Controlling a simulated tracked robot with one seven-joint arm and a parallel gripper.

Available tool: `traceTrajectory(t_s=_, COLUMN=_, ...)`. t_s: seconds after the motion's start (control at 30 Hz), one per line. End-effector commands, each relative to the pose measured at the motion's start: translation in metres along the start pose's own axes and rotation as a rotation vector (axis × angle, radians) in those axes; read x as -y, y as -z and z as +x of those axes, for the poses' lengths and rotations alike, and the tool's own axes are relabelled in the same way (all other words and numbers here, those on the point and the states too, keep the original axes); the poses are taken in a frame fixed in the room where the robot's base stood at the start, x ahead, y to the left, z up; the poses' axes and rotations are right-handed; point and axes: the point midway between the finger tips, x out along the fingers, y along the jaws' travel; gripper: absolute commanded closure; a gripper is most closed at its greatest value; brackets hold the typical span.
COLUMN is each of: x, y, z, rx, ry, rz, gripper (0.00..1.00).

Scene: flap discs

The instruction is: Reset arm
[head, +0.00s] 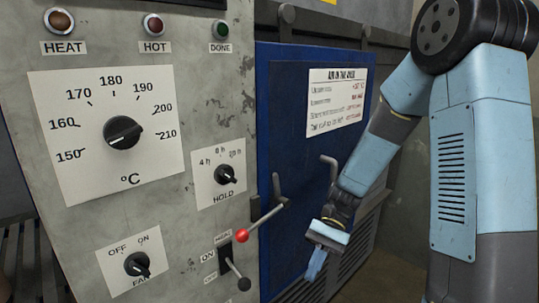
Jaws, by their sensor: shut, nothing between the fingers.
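My gripper (317,264) is shut and empty, pointing down in front of the blue oven door's lower part. It is at the end of my light blue and dark grey arm, which comes in from the right. The gripper is to the right of the red-ball lever (243,236) and appears apart from it. The blue door (290,110) is closed or nearly so, with a white printed notice on it. A bent grey handle (332,168) shows on the door just above my wrist.
The grey control panel (215,75) at left carries a temperature dial (123,132), a hold knob (225,174), a fan knob (137,264) and a black-ball heat switch (243,284). HEAT, HOT and DONE lamps line its top. A louvred grille is below the door.

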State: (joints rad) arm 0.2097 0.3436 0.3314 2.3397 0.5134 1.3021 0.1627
Motion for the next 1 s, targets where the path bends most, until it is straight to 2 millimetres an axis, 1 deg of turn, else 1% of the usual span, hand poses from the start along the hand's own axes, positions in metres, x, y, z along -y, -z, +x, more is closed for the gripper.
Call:
traceTrajectory(t_s=0.1, x=-0.007, y=-0.011, z=-0.012, rx=-0.116, ry=-0.035, rz=-0.036, gripper=1.00)
traceTrajectory(t_s=0.37, x=-0.023, y=-0.036, z=-0.038, rx=-0.354, ry=-0.104, rz=-0.111, gripper=1.00)
traceTrajectory(t_s=0.57, x=-0.035, y=-0.057, z=-0.058, rx=-0.536, ry=-0.152, rz=-0.171, gripper=1.00)
traceTrajectory(t_s=1.0, x=-0.065, y=-0.115, z=-0.099, rx=-0.926, ry=-0.242, rz=-0.304, gripper=1.00)
